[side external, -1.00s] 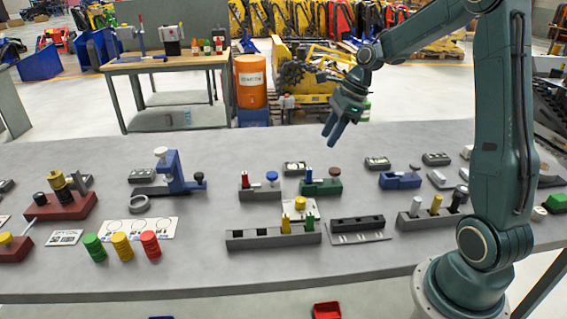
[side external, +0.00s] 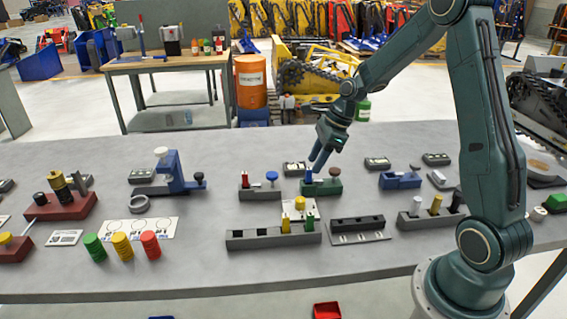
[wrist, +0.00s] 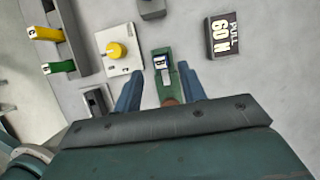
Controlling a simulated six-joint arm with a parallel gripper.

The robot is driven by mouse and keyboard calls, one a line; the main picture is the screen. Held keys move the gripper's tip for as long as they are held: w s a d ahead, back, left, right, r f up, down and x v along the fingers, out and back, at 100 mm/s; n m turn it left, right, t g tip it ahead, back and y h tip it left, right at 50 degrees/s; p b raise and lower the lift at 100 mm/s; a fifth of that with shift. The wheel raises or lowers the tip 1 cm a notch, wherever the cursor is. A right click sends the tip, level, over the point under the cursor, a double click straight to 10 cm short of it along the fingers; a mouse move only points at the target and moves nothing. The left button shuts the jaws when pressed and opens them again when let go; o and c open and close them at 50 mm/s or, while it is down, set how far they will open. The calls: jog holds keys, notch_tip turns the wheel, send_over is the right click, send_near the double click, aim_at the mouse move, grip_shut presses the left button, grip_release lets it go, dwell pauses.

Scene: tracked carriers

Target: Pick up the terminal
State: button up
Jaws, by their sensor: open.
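The likely terminal is a small upright post (wrist: 162,68) with a white label and dark blue parts, standing in a green fixture (wrist: 167,82). In the side external view, the green fixture (side external: 325,187) stands at the middle of the table and its post (side external: 309,175) looks blue. My gripper (wrist: 160,70) is open, its blue fingers apart on either side of the post in the wrist view. In the side external view, my gripper (side external: 316,166) points down just above the fixture. Contact with the post cannot be told. A brown knob (wrist: 170,101) shows partly, near the palm.
A label block reading "PULL 60 N" (wrist: 222,38) lies right of the fixture in the wrist view. A white plate with a yellow knob (wrist: 115,49) is at left. A grey rack (side external: 272,238) stands in front, and a blue fixture (side external: 400,180) stands to the right.

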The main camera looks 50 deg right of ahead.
aim_at(309, 169)
jog(key=shift+x, duration=2.45)
jog(key=shift+w, duration=0.1)
grip_shut()
